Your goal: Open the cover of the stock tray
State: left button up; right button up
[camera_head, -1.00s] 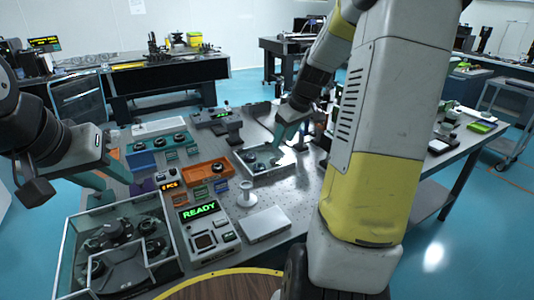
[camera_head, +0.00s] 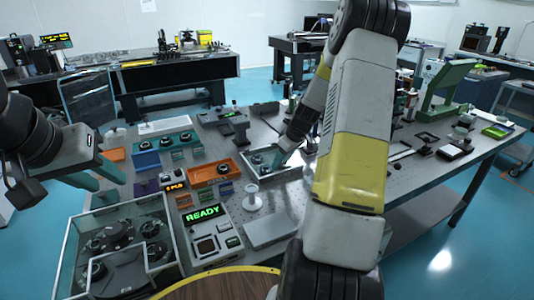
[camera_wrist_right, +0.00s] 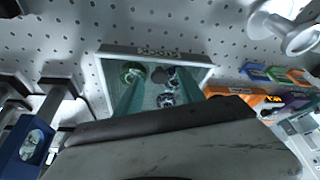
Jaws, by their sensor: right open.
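The stock tray (camera_head: 288,171) is a small light-grey tray at the middle of the table in the head view. In the right wrist view the tray (camera_wrist_right: 103,75) has raised lettering on its far wall, with several round dark optics inside. I cannot clearly make out its cover; it may be clear. My right gripper (camera_head: 278,158) points down at the tray. Its two teal fingers (camera_wrist_right: 158,100) are apart over the tray, with nothing between them; contact is unclear. My left gripper (camera_head: 100,176) hangs at the left, its teal fingers apart and empty.
A glass-walled case (camera_head: 70,245) stands front left. A READY device (camera_head: 205,230), a white spool-shaped stand (camera_head: 252,195) and a flat grey box (camera_head: 268,230) are in front of the tray. An orange bin (camera_head: 208,172) is close on its left.

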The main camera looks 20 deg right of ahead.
grip_shut()
dwell(1.4)
